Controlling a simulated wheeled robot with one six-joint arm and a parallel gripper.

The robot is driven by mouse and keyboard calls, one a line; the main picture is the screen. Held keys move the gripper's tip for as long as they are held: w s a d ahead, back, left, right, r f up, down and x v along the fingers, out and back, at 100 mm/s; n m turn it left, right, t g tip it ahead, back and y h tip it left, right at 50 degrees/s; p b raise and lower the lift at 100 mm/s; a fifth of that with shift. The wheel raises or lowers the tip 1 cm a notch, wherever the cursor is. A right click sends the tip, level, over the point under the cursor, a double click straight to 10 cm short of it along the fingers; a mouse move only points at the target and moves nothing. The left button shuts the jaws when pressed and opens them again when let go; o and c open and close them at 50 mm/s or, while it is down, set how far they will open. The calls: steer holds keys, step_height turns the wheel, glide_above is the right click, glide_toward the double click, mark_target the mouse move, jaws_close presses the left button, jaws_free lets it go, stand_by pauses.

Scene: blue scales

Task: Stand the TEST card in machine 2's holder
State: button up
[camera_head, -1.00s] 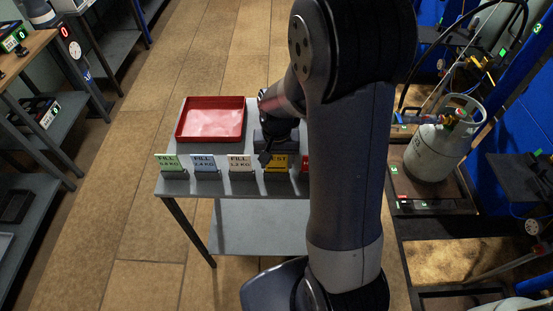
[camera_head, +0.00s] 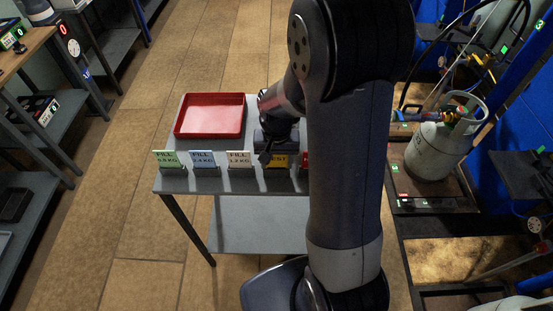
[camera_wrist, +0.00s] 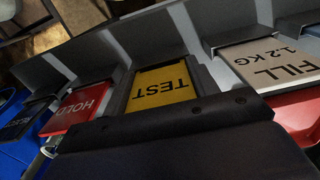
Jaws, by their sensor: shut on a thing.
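The yellow TEST card (camera_head: 279,161) is in the row of cards at the front of a grey table, partly hidden by my gripper (camera_head: 270,154). In the wrist view the TEST card (camera_wrist: 163,88) lies within a dark frame, its lettering upside down. My gripper is shut on the TEST card, which is still in line with its neighbours; I cannot tell whether it is clear of its slot. I cannot make out machine 2's holder in these views.
FILL cards in green (camera_head: 167,159), blue (camera_head: 202,159) and cream (camera_head: 239,159) stand left of it. A red HOLD card (camera_wrist: 80,107) is on its other side. A red tray (camera_head: 178,133) lies behind. A gas cylinder (camera_head: 432,153) stands on a platform at right.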

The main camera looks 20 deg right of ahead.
steer(key=o, duration=1)
steer(key=shift+o, duration=0.2)
steer(key=shift+r, duration=0.1)
step_height(320, 180, up, 11)
steer(key=shift+f, duration=0.2)
steer(key=shift+f, duration=0.1)
step_height(320, 180, down, 11)
steer(key=shift+r, duration=0.5)
steer(key=shift+p, duration=0.3)
